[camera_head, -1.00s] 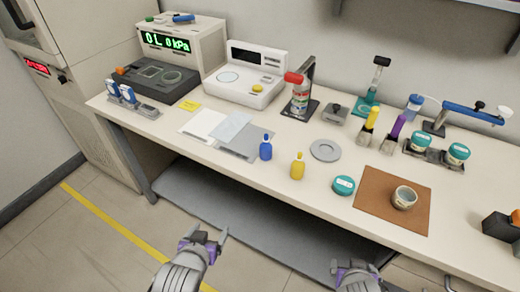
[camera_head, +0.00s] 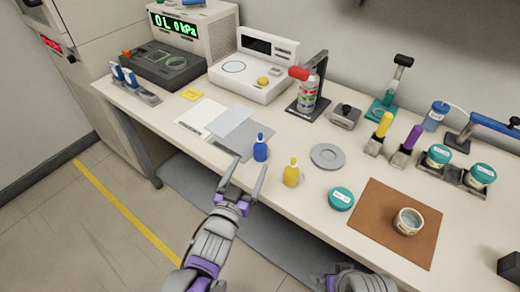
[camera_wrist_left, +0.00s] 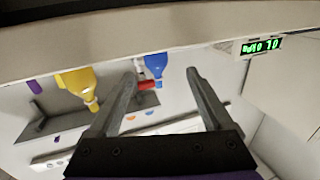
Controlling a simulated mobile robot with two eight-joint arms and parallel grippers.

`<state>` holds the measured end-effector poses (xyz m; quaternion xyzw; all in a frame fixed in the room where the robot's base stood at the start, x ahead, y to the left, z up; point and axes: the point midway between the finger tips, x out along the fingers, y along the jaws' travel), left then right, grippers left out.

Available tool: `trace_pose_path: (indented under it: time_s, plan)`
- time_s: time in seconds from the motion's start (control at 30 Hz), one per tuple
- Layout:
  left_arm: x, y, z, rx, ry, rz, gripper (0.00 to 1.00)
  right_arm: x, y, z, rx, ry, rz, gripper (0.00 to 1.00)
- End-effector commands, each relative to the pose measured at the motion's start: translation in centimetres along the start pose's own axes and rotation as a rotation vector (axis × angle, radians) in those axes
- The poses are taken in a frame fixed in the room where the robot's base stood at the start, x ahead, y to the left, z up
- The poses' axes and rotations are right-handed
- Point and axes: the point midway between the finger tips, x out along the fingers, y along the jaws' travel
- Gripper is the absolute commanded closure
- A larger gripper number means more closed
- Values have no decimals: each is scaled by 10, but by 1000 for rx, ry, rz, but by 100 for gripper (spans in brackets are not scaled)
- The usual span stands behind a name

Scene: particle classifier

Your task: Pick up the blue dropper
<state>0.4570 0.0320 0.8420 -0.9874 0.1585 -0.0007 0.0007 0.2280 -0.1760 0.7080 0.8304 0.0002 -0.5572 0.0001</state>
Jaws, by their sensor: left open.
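The blue dropper (camera_head: 261,148) stands upright near the front edge of the bench, beside the sheets of paper. My left gripper (camera_head: 250,166) is open and empty, just in front of the blue dropper at the bench edge. In the left wrist view, which is upside down, the blue dropper (camera_wrist_left: 155,65) shows between the two spread fingers (camera_wrist_left: 162,80), beyond their tips; they do not appear to touch it. My right gripper (camera_head: 352,279) is only partly in view at the bottom edge, and its jaws cannot be made out.
A yellow dropper (camera_head: 291,173) stands close to the right of the blue one and also shows in the left wrist view (camera_wrist_left: 78,82). A grey disc (camera_head: 326,156), a teal-lidded jar (camera_head: 341,199) and a brown mat (camera_head: 380,236) lie further right. Papers (camera_head: 232,121) lie behind left.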

Motion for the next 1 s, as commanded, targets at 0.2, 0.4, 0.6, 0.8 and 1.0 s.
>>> trace_pose_path:
  time_s: [0.2,0.4,0.6,0.8,1.0]
  plan:
    - [17,2,0,-1,-1,0,16,-1,0,0,0,1,0,0]
    - [46,7,-2,-1,0,0,16,-6,0,-2,0,3,1,0]
    - [63,6,-1,0,-1,-1,16,-4,0,-1,0,2,1,0]
    - [63,6,-1,0,-1,-1,16,-4,0,-1,0,2,1,0]
    - [63,6,-1,0,-1,-1,51,-4,0,-1,0,2,1,0]
